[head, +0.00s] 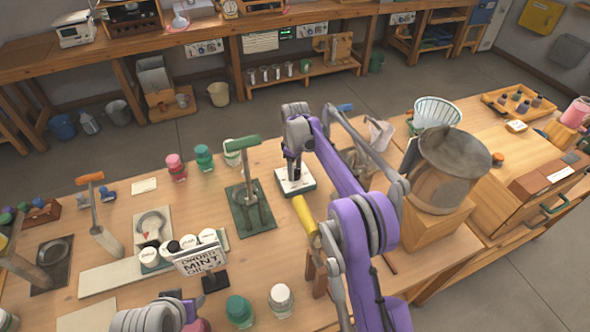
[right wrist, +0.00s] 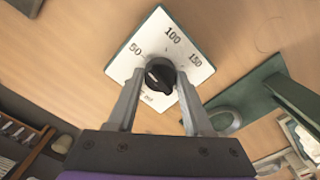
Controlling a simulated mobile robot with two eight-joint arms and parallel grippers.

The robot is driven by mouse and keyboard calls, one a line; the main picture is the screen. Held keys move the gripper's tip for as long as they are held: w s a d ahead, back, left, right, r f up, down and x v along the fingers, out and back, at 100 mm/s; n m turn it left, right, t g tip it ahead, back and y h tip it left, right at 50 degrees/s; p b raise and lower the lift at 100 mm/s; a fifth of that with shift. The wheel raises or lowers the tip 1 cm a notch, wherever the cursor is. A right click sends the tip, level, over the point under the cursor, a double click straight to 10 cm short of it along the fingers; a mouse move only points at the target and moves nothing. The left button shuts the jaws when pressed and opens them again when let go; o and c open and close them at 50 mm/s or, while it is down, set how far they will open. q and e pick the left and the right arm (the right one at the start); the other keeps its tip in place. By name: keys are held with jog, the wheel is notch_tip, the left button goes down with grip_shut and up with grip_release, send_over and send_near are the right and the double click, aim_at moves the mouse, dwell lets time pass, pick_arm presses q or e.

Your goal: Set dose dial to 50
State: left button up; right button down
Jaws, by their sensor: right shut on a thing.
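The dose dial is a white square plate on a dark green base (head: 306,187), lying on the workbench near the middle of the head view. In the right wrist view the white plate (right wrist: 188,50) shows 50, 100 and 150 around a black round knob (right wrist: 160,74). A pale mark shows on the knob's left side, towards the 50 side; its exact reading is hard to tell. My right gripper (head: 294,176) comes down over the dial. In the right wrist view its two fingers (right wrist: 160,80) are shut on the knob, one on each side.
A green-handled press (head: 245,185) stands just left of the dial. A yellow cylinder (head: 305,215) lies close in front. Jars and a mint oil sign (head: 200,258) stand to the left.

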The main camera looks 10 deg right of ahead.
jog(key=shift+n, duration=0.7)
jog(key=shift+c, duration=1.5)
grip_release()
notch_tip(320, 180, up, 11)
jog(key=shift+p, duration=0.4)
jog(key=shift+f, duration=0.1)
